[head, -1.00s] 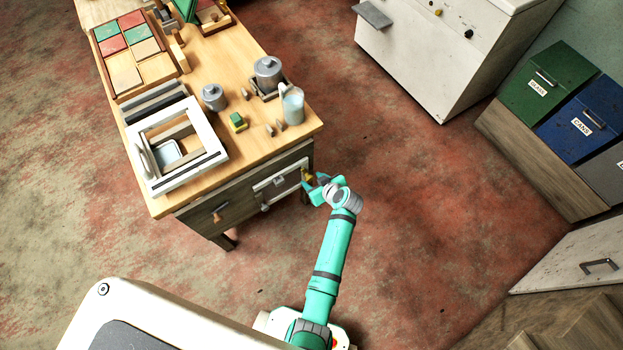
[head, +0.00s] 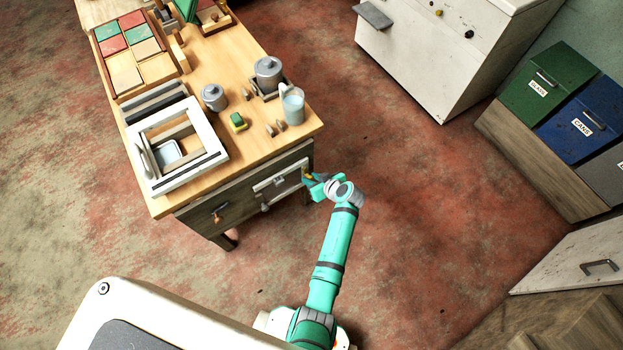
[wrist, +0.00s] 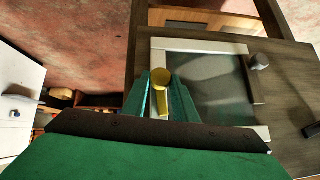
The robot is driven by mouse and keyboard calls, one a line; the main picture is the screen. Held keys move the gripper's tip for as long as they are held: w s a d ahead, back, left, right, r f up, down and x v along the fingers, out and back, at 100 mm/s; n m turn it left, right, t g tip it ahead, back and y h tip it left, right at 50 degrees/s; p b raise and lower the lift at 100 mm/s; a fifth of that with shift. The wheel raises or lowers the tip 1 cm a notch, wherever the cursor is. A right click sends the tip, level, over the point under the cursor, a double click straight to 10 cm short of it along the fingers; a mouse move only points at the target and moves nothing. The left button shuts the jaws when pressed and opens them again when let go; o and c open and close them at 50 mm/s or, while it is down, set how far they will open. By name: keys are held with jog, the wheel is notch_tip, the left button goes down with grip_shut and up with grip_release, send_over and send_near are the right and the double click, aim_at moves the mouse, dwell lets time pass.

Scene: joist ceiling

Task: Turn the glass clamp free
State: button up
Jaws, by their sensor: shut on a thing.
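The glass clamp (wrist: 161,79) is a small yellow piece with a round head and a narrow tongue. It sits at the edge of a white-framed glass pane (wrist: 207,78) on the front of the wooden workbench (head: 262,110). The same pane front shows in the head view (head: 270,188), side-on. My gripper (wrist: 161,95) has its two green fingers on either side of the clamp, shut on it. In the head view my gripper (head: 308,181) is at the bench's right front corner, and the clamp is a small yellow spot there, partly hidden by the fingers.
A grey knob (wrist: 259,60) stands beyond the pane in the wrist view. The red floor right of the bench is clear.

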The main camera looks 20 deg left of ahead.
jog(key=shift+w+d+m+g+y, duration=0.1)
jog(key=shift+w+m+g+y, duration=0.05)
jog(key=shift+m+g+y, duration=0.2)
jog(key=o, duration=1)
jog(key=shift+o, duration=0.2)
jog(key=v, duration=1)
jog(key=shift+d+r, duration=0.2)
jog(key=shift+d, duration=0.15)
